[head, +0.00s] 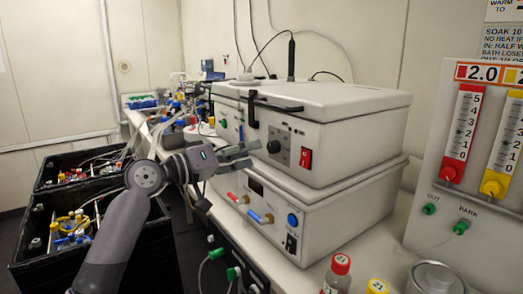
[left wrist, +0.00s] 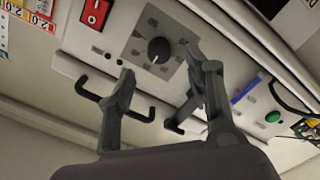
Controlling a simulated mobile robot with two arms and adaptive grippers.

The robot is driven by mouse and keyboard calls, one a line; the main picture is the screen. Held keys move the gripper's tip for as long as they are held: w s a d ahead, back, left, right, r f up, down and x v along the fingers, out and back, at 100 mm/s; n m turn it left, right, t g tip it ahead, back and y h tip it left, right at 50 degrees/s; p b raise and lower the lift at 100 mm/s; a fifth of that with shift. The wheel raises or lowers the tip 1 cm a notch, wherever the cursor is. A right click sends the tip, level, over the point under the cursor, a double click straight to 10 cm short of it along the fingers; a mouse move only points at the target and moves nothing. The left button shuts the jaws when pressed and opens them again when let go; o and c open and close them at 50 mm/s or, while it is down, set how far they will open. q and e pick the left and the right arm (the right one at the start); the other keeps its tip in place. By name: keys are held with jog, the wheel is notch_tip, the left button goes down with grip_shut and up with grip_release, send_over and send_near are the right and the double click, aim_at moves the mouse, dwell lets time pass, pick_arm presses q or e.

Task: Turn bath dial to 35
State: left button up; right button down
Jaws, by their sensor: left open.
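The bath dial is a black round knob (head: 273,147) on a grey square panel on the front of the upper white bath unit (head: 335,150). It also shows in the left wrist view (left wrist: 158,50), with marks around it too blurred to read. My left gripper (head: 252,155) is open and empty, to the left of the dial in the head view. In the left wrist view its two fingertips (left wrist: 158,66) stand apart, one to each side of the dial. I see no contact with the knob. My right gripper is not in view.
A red rocker switch (head: 305,157) is right of the dial. A lower white unit (head: 340,225) carries red and blue taps. Black crates (head: 150,225) stand at left, and a red-capped bottle (head: 338,270) at the front. A gauge panel (head: 470,160) stands at right.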

pick_arm(q)
jog(key=v, duration=0.6)
jog(key=shift+f, duration=0.1)
